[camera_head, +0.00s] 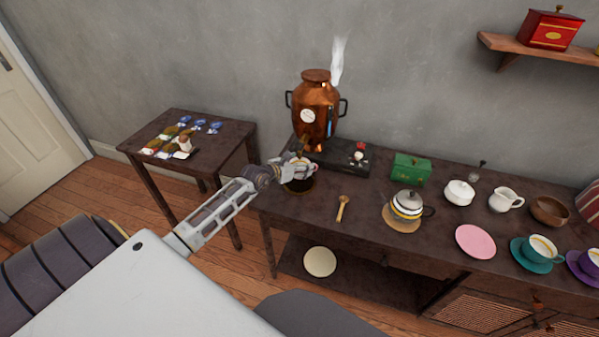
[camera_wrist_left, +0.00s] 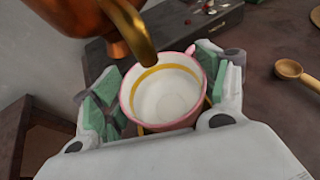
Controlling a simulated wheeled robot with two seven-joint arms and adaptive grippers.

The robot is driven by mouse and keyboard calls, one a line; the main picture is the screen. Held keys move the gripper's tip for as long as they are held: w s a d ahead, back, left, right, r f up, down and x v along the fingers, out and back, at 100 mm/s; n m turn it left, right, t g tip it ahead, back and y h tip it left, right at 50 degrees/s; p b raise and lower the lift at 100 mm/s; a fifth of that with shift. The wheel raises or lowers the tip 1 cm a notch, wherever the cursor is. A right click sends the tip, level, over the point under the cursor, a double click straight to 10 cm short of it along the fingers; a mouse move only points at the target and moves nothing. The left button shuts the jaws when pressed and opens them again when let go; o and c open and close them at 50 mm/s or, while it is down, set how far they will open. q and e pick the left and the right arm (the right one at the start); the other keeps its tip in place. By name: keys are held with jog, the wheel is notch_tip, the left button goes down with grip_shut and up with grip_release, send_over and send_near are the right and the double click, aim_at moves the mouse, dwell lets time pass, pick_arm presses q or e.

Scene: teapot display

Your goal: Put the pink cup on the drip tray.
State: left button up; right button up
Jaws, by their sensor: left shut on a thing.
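The pink cup (camera_wrist_left: 167,97) is white inside with a gold band and a pink rim and handle. My left gripper (camera_head: 296,169) is shut on it, a finger on each side, and the cup (camera_head: 304,165) is partly hidden by the gripper in the head view. The cup is roughly upright and looks empty. The urn's brass spout (camera_wrist_left: 128,28) reaches over its rim. A dark round drip tray (camera_head: 299,187) lies on the table just below the gripper. I cannot tell whether the cup touches it. My right gripper is not in view.
The copper urn (camera_head: 316,97) steams on a dark stand (camera_head: 337,157) behind the gripper. A wooden scoop (camera_head: 342,208), a teapot (camera_head: 407,205) and a green box (camera_head: 411,167) stand to the right. A small side table (camera_head: 232,135) with several packets is at left.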

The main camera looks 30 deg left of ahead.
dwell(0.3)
pick_arm(q)
jog(key=shift+f, duration=1.7)
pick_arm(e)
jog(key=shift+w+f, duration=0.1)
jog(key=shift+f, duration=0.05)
pick_arm(q)
jog(key=shift+f, duration=0.15)
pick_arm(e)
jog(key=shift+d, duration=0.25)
pick_arm(q)
jog(key=o, duration=0.8)
jog(key=shift+o, duration=1.3)
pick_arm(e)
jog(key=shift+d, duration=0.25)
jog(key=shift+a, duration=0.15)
